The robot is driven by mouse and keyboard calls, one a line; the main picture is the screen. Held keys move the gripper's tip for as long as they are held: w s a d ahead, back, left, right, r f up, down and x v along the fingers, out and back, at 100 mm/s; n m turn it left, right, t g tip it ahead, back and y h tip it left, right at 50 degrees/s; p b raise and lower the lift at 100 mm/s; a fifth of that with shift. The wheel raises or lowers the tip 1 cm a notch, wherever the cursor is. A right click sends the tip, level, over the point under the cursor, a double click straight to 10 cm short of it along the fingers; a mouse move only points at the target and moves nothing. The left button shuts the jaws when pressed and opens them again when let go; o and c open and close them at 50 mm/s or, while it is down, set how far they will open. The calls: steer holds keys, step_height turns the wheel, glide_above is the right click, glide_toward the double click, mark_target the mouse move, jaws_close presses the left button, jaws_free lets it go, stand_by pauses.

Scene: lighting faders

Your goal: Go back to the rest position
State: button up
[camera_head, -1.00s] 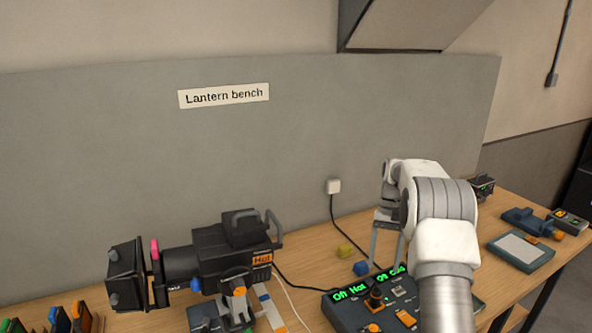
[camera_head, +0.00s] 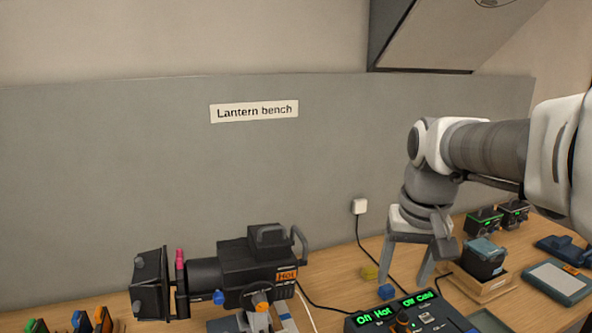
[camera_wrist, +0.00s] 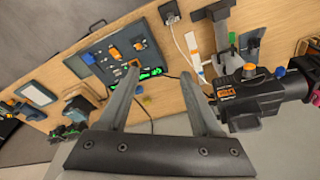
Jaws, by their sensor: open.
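My gripper (camera_head: 405,280) is open and empty, pointing down above the bench behind the control box; its two fingers stand well apart. It also shows in the wrist view (camera_wrist: 162,80), with the control box (camera_wrist: 122,50) beyond the fingertips. The control box (camera_head: 420,314) has green lit displays that read "Oh Hot" and what looks like "Off Cold", plus a dark knob with an orange part. My gripper appears apart from the box. The black lantern (camera_head: 235,272) with an orange "Hot" label stands left of my gripper, and it shows at the right of the wrist view (camera_wrist: 262,95).
A small dark unit (camera_head: 484,258) sits on a wooden tray right of my gripper. A grey tablet-like plate (camera_head: 556,282) lies farther right. Cables cross the bench. A grey wall panel (camera_head: 130,170) stands behind.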

steer(key=s+a+f+t, duration=0.1)
steer(key=s+f, duration=0.1)
steer(key=s, duration=0.4)
steer(key=s+a+f+n+t, duration=0.1)
steer(key=s+a+f+t, duration=0.1)
steer(key=s, duration=0.5)
steer(key=shift+s+a+n+t+b, duration=0.15)
steer(key=shift+s+n+t+b, duration=0.15)
steer(key=shift+b, duration=0.15)
